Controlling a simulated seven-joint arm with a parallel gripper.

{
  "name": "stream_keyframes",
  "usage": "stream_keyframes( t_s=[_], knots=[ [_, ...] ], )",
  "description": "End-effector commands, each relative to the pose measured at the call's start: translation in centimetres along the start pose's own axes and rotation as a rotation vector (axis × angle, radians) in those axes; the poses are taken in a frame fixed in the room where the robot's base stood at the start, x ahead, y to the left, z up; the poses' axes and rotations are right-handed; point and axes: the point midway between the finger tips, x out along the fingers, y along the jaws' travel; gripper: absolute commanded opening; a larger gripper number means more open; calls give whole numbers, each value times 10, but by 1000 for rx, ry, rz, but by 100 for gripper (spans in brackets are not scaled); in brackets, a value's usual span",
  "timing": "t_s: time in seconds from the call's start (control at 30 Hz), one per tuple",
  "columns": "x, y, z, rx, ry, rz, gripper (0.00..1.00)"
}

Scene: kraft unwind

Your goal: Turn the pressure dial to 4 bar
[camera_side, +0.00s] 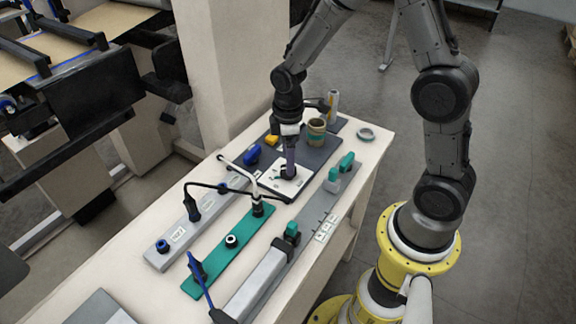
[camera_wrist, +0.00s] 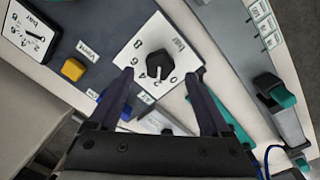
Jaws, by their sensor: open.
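The pressure dial is a dark faceted knob (camera_wrist: 153,65) on a white plate marked "bar" with numbers around it. A light pointer mark shows at the knob's lower side in the wrist view, but the exact reading is too small to tell. My gripper (camera_wrist: 159,75) is open, with one finger on each side of the knob; contact cannot be told. In the side view my gripper (camera_side: 289,170) points down over the white dial plate (camera_side: 281,187), and it mostly hides the knob. A white gauge (camera_wrist: 38,33) with a needle and "bar" lettering shows at the wrist view's upper left.
A yellow button (camera_wrist: 73,69) labelled "Vent" and a blue part (camera_wrist: 91,94) sit beside the dial plate. A grey rail with a green-handled lever (camera_wrist: 272,92) lies to the right.

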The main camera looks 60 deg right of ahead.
Motion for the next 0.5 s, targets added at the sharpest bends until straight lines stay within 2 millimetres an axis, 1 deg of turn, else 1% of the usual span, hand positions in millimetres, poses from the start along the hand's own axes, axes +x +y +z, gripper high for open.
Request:
stream_keyframes(
  t_s=[0.03, 0.2, 0.33, 0.5],
  knots=[
    [10, -1, 1, 0, -5, -4, 82],
    [30, 0, 1, -1, -2, -1, 82],
    [38, 0, 0, -1, -1, 0, 82],
    [40, 0, 0, -1, 0, 1, 82]
  ],
)
